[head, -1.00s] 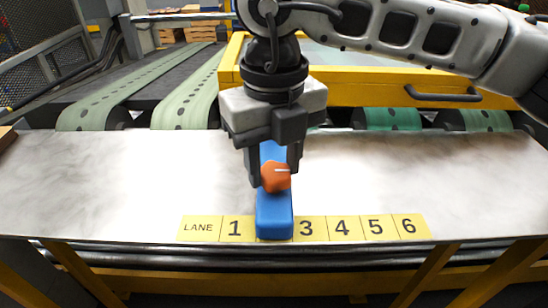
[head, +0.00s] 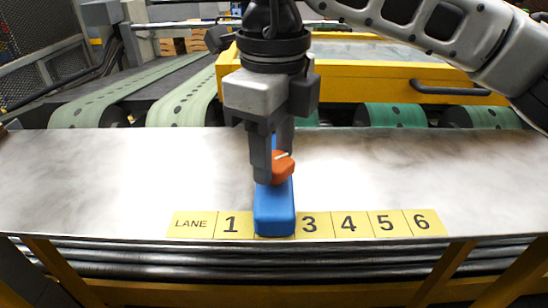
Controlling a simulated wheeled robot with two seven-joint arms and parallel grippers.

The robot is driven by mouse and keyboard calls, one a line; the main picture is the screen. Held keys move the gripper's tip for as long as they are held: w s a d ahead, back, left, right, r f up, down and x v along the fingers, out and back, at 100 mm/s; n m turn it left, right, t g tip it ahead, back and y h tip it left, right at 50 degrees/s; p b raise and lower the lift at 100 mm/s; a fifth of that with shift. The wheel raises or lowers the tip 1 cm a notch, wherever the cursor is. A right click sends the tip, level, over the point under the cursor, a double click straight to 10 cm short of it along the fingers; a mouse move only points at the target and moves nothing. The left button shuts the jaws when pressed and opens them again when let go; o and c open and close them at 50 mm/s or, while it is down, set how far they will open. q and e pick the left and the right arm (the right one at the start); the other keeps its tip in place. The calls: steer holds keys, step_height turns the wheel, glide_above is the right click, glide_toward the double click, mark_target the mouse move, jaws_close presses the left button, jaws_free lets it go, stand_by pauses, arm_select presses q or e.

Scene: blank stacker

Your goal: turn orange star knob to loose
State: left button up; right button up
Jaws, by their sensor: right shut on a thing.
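The blue block stands on the metal plate over lane 2, between the labels 1 and 3. My right gripper (head: 270,160) points straight down from above and is shut on the knob. One finger covers the knob's left side, and the other is mostly hidden behind it. The gripper body looks turned at an angle over the block. My left gripper is not in view.
A yellow lane strip (head: 192,224) with numbers runs along the front of the metal plate (head: 110,180). Green belts (head: 185,103) and a yellow-framed guard (head: 385,85) with a dark handle (head: 448,88) lie behind. The plate is clear on both sides of the block.

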mark_target(274, 160)
steer(key=n+b, duration=0.1)
steer(key=n, duration=0.4)
steer(key=shift+n, duration=0.3)
steer(key=n+b, duration=0.1)
steer(key=n, duration=0.4)
steer(key=shift+r+n, duration=0.1)
steer(key=shift+n, duration=0.2)
steer(key=o, duration=1)
step_height(274, 160, up, 16)
steer(key=p, duration=0.3)
